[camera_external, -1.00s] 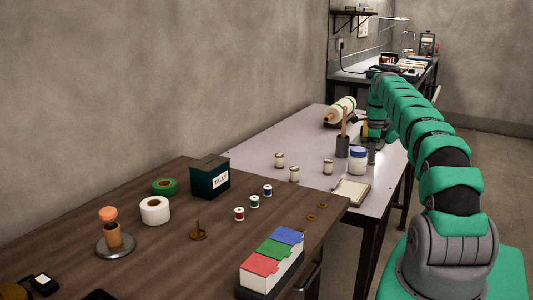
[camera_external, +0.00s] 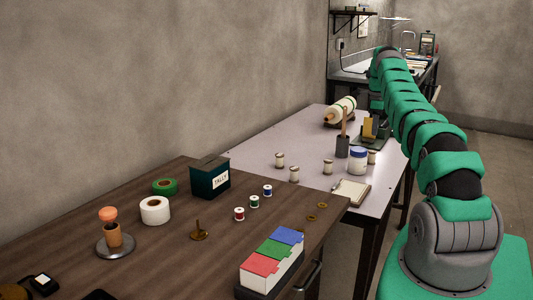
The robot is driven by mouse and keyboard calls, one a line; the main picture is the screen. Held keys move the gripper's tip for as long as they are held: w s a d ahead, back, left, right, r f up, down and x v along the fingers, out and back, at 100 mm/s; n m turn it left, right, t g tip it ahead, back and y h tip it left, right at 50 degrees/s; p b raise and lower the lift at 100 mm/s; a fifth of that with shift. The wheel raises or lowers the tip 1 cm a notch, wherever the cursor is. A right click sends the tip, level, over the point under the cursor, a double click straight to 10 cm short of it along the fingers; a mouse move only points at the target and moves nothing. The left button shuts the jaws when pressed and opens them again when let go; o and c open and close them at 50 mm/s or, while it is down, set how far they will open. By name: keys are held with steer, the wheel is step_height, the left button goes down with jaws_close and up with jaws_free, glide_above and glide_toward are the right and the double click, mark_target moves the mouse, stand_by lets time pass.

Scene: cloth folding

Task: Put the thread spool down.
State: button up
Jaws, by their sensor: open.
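A small pale thread spool (camera_external: 372,157) stands upright on the light grey table (camera_external: 255,140), just right of a white jar with a blue lid (camera_external: 358,162), which partly hides it. Several similar pale spools stand nearby, among them one (camera_external: 328,166) left of the jar. My gripper (camera_external: 376,112) is above and behind that spool, clear of it, open and empty. Its fingertips are small and hard to make out.
A dark cup with a stick (camera_external: 342,147), a green-based stand (camera_external: 370,134), a roll (camera_external: 340,109) and a notepad (camera_external: 351,191) share the grey table. On the brown table (camera_external: 160,255) are red, green and blue spools and a dark tally box (camera_external: 210,177).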

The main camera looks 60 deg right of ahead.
steer(key=w+a+r+n+t+h, duration=0.1)
steer(key=w+a+r+n, duration=0.4)
steer(key=w+r, duration=0.4)
steer(key=w+a+r+n+t+h, duration=0.2)
steer(key=w+a+r+n, duration=0.1)
steer(key=w+a+r, duration=0.55)
steer(key=w+a+r+n+t, duration=0.2)
steer(key=w+a+r+n, duration=0.25)
steer(key=a+r, duration=0.4)
steer(key=w+a+r+n+t, duration=0.2)
steer(key=w+a+r+n, duration=0.3)
steer(key=a+r, duration=0.4)
steer(key=s+a+r+n+t, duration=0.15)
steer(key=a+r+n, duration=0.25)
steer(key=a+r, duration=0.45)
steer(key=a+r+n+t, duration=0.25)
steer(key=a+r, duration=0.35)
steer(key=a, duration=0.5)
steer(key=s+a+r+n+t+y, duration=0.1)
steer(key=s+a+r+n, duration=0.3)
steer(key=a, duration=0.5)
steer(key=s+a+r+n+t+y, duration=0.2)
steer(key=s+a+r+n, duration=0.3)
steer(key=s+a, duration=0.4)
steer(key=shift+r+n+t, duration=0.25)
steer(key=shift+n+t, duration=0.15)
steer(key=shift+t, duration=0.3)
